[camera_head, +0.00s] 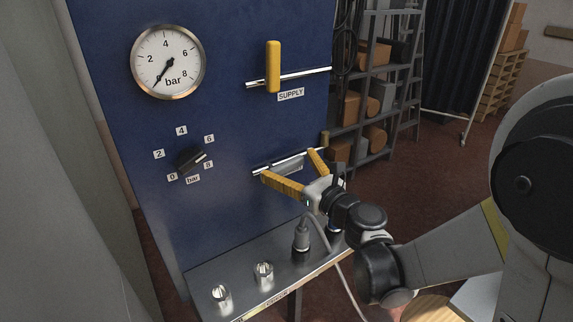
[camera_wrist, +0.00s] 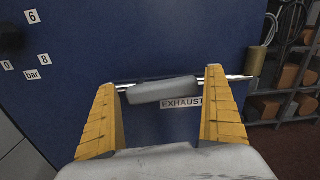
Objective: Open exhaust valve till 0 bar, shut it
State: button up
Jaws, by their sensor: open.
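The exhaust valve's grey handle (camera_wrist: 163,90) lies nearly along its pipe, slightly tilted, above the EXHAUST label (camera_wrist: 181,104). In the head view the handle (camera_head: 287,164) is partly hidden. My gripper (camera_wrist: 160,79) is open, its yellow fingers on either side of the handle's ends, close to the panel. It also shows in the head view (camera_head: 289,166). I cannot tell whether a finger touches the handle. The round pressure gauge (camera_head: 168,62) has its needle pointing lower left, at about 0 bar.
The yellow supply handle (camera_head: 272,67) stands upright across its pipe above. A black dial knob (camera_head: 190,160) is on the left of the blue panel (camera_head: 225,120). A metal ledge (camera_head: 240,284) below bears cup-like fittings and a cabled plug (camera_head: 301,238). Shelves (camera_head: 375,90) stand behind right.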

jog(key=shift+w+a, duration=0.25)
jog(key=shift+w, duration=0.2)
jog(key=c, duration=1.2)
